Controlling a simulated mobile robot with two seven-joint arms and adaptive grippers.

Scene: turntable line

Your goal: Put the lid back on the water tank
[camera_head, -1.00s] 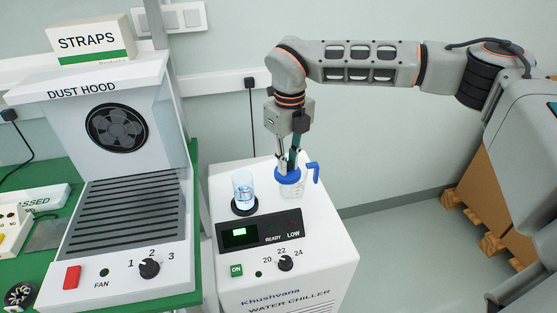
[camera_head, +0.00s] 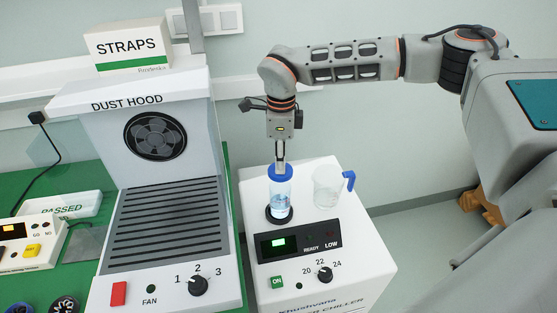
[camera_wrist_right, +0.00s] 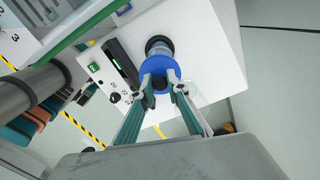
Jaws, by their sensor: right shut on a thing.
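The water tank (camera_head: 280,200) is a clear cylinder with bluish water, upright on a black round base on top of the white chiller (camera_head: 335,235). The blue lid (camera_head: 281,172) is at the tank's top rim, level and lined up with it. I cannot tell whether it is fully seated. My right gripper (camera_head: 281,158) points down and is shut on the lid's dark knob. In the right wrist view, the fingertips (camera_wrist_right: 161,84) close around the knob on the blue lid (camera_wrist_right: 155,64), which hides most of the tank (camera_wrist_right: 158,46). My left gripper is not in view.
A clear jug (camera_head: 326,188) with a blue handle stands on the chiller just right of the tank. The dust hood (camera_head: 160,190) rises close on the left, with a straps box (camera_head: 128,48) on top. The chiller's panel with a green display (camera_head: 282,242) is in front.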

